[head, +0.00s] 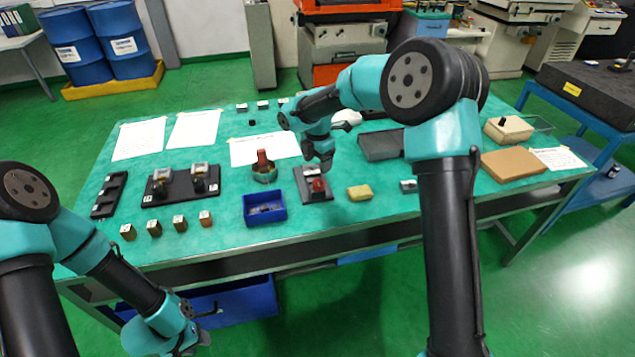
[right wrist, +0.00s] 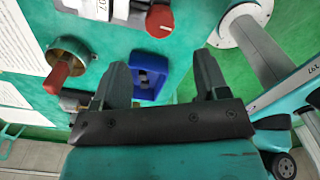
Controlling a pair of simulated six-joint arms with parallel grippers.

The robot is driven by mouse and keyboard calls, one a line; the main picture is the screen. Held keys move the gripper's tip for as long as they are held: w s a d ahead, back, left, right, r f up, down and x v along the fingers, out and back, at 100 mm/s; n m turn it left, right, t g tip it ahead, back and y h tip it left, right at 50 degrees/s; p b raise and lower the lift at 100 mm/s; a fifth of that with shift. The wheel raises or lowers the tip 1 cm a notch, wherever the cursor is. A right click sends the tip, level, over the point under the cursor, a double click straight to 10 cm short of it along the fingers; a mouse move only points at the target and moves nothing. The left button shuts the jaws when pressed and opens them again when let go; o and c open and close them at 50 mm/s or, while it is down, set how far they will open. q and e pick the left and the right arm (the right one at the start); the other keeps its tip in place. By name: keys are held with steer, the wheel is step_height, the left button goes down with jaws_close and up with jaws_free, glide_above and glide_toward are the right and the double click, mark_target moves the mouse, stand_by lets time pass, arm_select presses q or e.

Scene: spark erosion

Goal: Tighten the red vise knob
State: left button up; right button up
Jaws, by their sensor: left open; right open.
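The small vise sits on a dark base plate (head: 326,197) near the middle of the table's front half. Its red knob (head: 318,186) faces the front edge. In the right wrist view the red knob (right wrist: 160,20) shows at the top, beside the grey vise body (right wrist: 128,10). My right gripper (head: 319,158) is just above and behind the knob in the head view, open and empty. In the right wrist view its fingers (right wrist: 162,75) are spread, with the knob beyond their tips and not between them. My left gripper (head: 203,327) is open and empty, low in front of the table.
A blue bin (head: 265,219) stands left of the vise, and a yellow sponge (head: 360,192) lies right of it. A round holder with a red-handled item (head: 264,166) is behind the bin. A dark tray (head: 380,145) lies behind and right. Several small blocks (head: 154,228) line the front left.

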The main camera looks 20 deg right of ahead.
mark_target(317, 183)
step_height(317, 183, down, 9)
stand_by(0.4)
steer(key=c, duration=0.9)
steer(key=shift+c, duration=0.2)
